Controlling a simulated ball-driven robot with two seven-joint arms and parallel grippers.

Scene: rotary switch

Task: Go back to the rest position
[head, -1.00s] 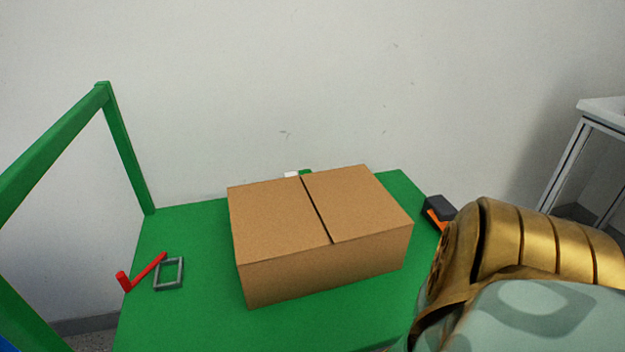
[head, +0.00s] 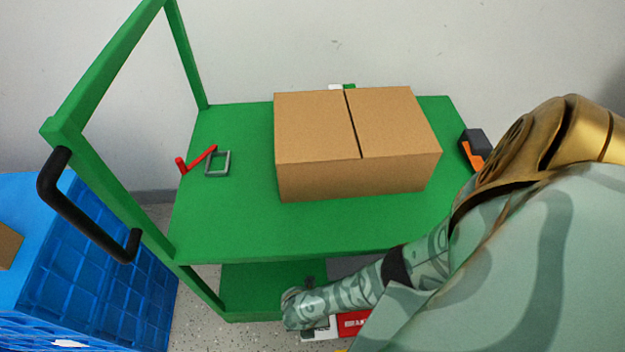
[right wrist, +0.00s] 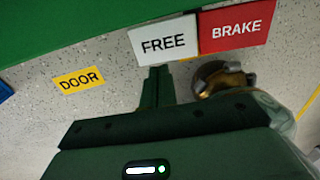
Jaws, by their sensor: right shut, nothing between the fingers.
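My right gripper (right wrist: 158,85) shows in the right wrist view with its dark green fingers together and nothing between them. In the head view my right arm comes in from the right and reaches down past the front edge of the green cart (head: 235,235); the fingers cannot be made out there. In the right wrist view a white FREE plate (right wrist: 165,43) and a red BRAKE plate (right wrist: 237,26) lie just beyond the fingertips. Part of the red plate (head: 352,322) shows under my forearm in the head view. No rotary switch can be made out. My left gripper is out of view.
A cardboard box (head: 355,175) stands on the cart, with a red tool (head: 197,160), a grey square frame (head: 217,163) and a black-orange object (head: 475,148) around it. A blue crate (head: 105,270) stands at the left. A yellow DOOR label (right wrist: 79,80) shows below.

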